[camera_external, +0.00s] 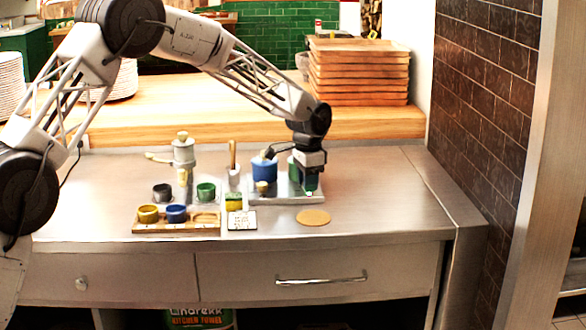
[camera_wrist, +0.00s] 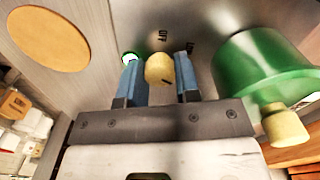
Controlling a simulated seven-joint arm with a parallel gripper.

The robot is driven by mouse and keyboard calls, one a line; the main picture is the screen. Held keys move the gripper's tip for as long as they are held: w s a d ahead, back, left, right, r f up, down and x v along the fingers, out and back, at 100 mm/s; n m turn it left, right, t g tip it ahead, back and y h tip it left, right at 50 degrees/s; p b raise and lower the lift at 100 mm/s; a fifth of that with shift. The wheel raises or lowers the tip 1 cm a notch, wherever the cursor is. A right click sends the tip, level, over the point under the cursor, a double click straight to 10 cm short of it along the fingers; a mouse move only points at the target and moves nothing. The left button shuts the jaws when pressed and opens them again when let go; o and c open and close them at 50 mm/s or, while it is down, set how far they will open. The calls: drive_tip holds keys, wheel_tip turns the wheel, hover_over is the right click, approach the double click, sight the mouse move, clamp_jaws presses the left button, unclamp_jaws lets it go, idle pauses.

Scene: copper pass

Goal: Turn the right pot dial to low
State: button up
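The right pot is green (camera_external: 293,169) and stands on a grey burner plate, partly hidden by my arm. In the wrist view the green pot (camera_wrist: 255,75) is at the right, with a tan knob on its lid. My gripper (camera_external: 311,190) points down in front of this pot. A dark mark shows on the dial's lower right. An upside-down "off" label is above it. The low mark cannot be read.
A blue pot (camera_external: 264,171) stands left of the green pot, with its own tan dial (camera_external: 262,187). A round tan disc (camera_external: 313,217) lies on the counter in front. Small coloured cups in a wooden tray (camera_external: 190,229) are at left. Counter on the right is clear.

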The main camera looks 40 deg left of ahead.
drive_tip(key=shift+c, duration=1)
drive_tip(key=shift+n, duration=0.4)
drive_tip(key=n, duration=1.1)
drive_tip(key=o, duration=0.9)
